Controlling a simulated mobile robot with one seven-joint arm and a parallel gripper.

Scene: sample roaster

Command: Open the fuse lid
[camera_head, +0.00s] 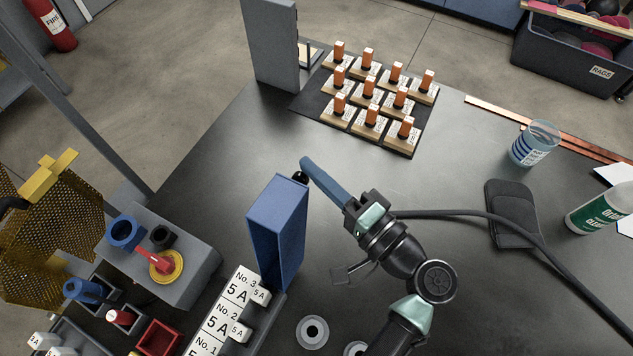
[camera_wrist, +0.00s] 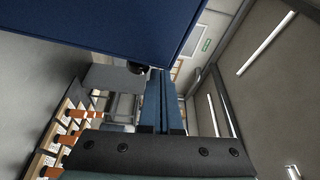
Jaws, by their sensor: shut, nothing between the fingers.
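The blue fuse lid (camera_head: 277,232) stands steeply upright at the far end of the fuse block (camera_head: 237,315), and the white fuses labelled 5A (camera_head: 240,331) are uncovered. A black knob (camera_head: 300,178) sits at the lid's upper edge. My gripper (camera_head: 308,164) is shut and empty, its blue fingertips beside the knob. I cannot tell whether they touch it. In the wrist view the lid (camera_wrist: 150,25) fills the top, with the knob (camera_wrist: 137,67) just left of my shut fingers (camera_wrist: 160,95).
A grey switch box (camera_head: 185,262) with a red knob stands left of the fuse block. Several sample blocks (camera_head: 370,115) stand on a dark mat behind. A cable crosses the table at right, near a dark pad (camera_head: 512,215), a cup (camera_head: 534,143) and a bottle (camera_head: 600,208).

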